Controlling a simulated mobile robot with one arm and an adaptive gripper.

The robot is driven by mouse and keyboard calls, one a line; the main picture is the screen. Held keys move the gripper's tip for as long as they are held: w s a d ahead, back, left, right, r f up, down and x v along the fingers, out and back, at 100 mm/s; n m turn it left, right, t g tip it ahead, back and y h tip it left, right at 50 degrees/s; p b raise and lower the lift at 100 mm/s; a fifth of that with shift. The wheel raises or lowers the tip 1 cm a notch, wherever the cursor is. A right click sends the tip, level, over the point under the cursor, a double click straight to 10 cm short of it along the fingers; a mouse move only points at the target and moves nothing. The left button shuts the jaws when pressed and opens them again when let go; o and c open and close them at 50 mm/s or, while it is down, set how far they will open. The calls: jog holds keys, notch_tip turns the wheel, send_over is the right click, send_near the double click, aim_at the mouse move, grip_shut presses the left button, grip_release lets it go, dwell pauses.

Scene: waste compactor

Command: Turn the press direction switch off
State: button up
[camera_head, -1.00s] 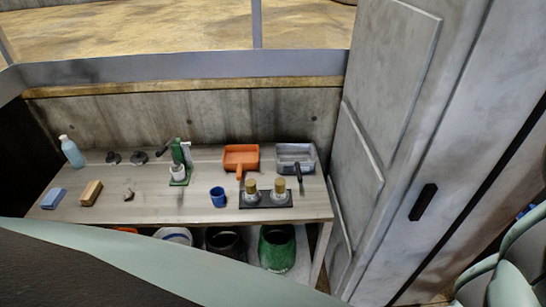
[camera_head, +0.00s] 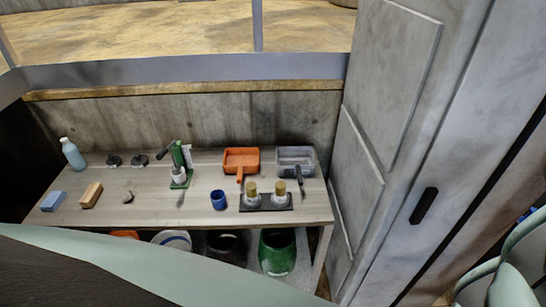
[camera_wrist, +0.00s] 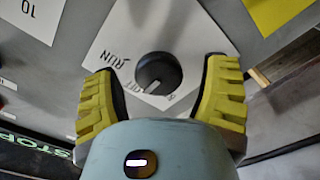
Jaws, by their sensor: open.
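The switch, a dark round knob (camera_wrist: 158,73), sits on a white label plate (camera_wrist: 205,38) in the wrist view. The plate shows the words RUN and OFF, and a third small mark near the knob's lower right. The pale line on the knob points down and slightly right, between OFF and the small mark. My gripper (camera_wrist: 162,90) is open, with one yellow ridged finger on each side of the knob. I see gaps between the fingers and the knob, and cannot tell how deep the knob sits between them. The head view does not show the switch.
In the wrist view, a yellow plate (camera_wrist: 277,12) is at the upper right and a STOP label (camera_wrist: 30,147) at the lower left. In the head view, a workbench (camera_head: 150,213) holds small tools and a grey cabinet (camera_head: 385,190) stands right of it.

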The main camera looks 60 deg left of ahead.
jog(key=v, duration=1.1)
jog(key=shift+s, duration=0.2)
jog(key=shift+a, duration=0.15)
jog(key=shift+w, duration=0.1)
